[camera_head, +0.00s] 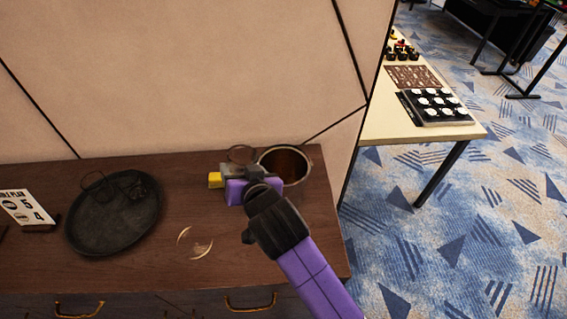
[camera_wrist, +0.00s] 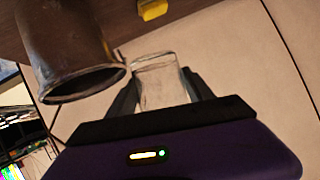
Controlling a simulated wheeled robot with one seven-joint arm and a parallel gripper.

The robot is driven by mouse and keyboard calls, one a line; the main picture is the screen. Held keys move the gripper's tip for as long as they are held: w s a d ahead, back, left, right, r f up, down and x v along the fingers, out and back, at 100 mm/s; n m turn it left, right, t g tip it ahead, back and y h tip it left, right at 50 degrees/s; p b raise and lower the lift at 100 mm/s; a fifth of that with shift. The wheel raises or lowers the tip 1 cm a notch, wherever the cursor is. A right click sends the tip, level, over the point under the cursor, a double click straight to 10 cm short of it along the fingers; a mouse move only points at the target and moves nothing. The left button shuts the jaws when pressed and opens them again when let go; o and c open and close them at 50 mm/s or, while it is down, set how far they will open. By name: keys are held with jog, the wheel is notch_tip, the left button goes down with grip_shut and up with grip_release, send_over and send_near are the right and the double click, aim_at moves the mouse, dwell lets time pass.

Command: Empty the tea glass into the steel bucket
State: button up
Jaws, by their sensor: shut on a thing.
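My gripper (camera_head: 238,168) is shut on the clear tea glass (camera_wrist: 162,82), which sits between the two dark fingers in the wrist view. In the head view a thin glass ring (camera_head: 241,153) shows just beyond the gripper; the rest is hidden. I see no tea colour in the glass and cannot tell its contents. The steel bucket (camera_head: 301,186) stands upright at the right end of the brown cabinet, with a brownish inside. It also shows in the wrist view (camera_wrist: 62,45), its rim close beside the glass. The glass is left of the bucket mouth in the head view.
A clear saucer (camera_head: 195,243) lies in front of the gripper. A yellow block (camera_head: 215,180) is just left of the gripper. A sign (camera_head: 27,207) stands far left. A wall rises behind.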

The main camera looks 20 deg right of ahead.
jog(key=shift+a+f+n, duration=0.25)
jog(key=shift+a+n, duration=0.05)
notch_tip(320, 180, down, 8)
jog(key=n+h+b, duration=0.1)
jog(key=b, duration=0.6)
jog(key=shift+a+t+b, duration=0.3)
jog(key=shift+a+t, duration=0.05)
jog(key=shift+t, duration=0.05)
jog(key=shift+s, duration=0.1)
